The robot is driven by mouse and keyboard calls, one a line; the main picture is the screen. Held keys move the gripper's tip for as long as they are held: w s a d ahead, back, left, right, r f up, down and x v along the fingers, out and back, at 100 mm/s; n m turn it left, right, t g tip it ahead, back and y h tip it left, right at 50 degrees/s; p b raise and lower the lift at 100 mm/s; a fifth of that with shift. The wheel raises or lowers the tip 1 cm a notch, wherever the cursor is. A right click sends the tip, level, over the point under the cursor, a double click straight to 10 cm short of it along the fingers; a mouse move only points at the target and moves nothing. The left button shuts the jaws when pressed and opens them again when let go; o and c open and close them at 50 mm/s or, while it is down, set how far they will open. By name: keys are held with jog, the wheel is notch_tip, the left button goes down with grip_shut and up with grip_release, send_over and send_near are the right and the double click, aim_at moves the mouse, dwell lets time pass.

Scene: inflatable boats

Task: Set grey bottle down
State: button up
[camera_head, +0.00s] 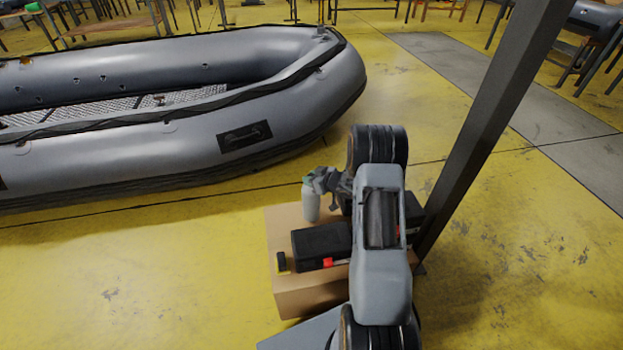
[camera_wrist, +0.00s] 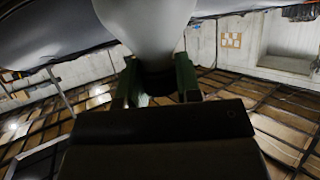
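The grey bottle (camera_head: 311,205) is pale and upright in the head view, at the far left part of the cardboard box (camera_head: 300,296). I cannot tell whether its base touches the box top. My gripper (camera_head: 315,182) is at the bottle's upper part, coming from the right. In the wrist view the bottle (camera_wrist: 146,25) fills the top middle, between the green-tipped fingers of the gripper (camera_wrist: 158,82). The fingers are closed around it. Its lower end is out of the wrist view.
A black case (camera_head: 322,246) with red latches lies on the box, close to the bottle. A small yellow and black item (camera_head: 283,263) is at the box's left edge. A dark post (camera_head: 490,125) stands right of my arm. A grey inflatable boat (camera_head: 190,140) lies behind, left.

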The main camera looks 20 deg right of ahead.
jog(key=o, duration=0.5)
jog(key=shift+c, duration=0.2)
jog(key=shift+r, duration=0.1)
jog(key=shift+s+r, duration=0.15)
jog(key=shift+r, duration=0.1)
jog(key=p+v, duration=0.3)
jog(key=v, duration=0.4)
jog(key=s+a+r+m+g+h, duration=0.1)
jog(key=s+r+m+h, duration=0.1)
jog(key=r+h, duration=0.35)
jog(key=s+a+r+m+g+h, duration=0.2)
jog(key=r, duration=0.7)
jog(key=s+a+r+g+y, duration=0.1)
jog(key=s+a+g, duration=0.2)
jog(key=s+a, duration=0.3)
jog(key=s+a+r+m+g+y, duration=0.1)
jog(key=s+a, duration=0.5)
jog(key=s, duration=0.8)
jog(key=shift+r+g, duration=0.75)
jog(key=shift+g, duration=0.15)
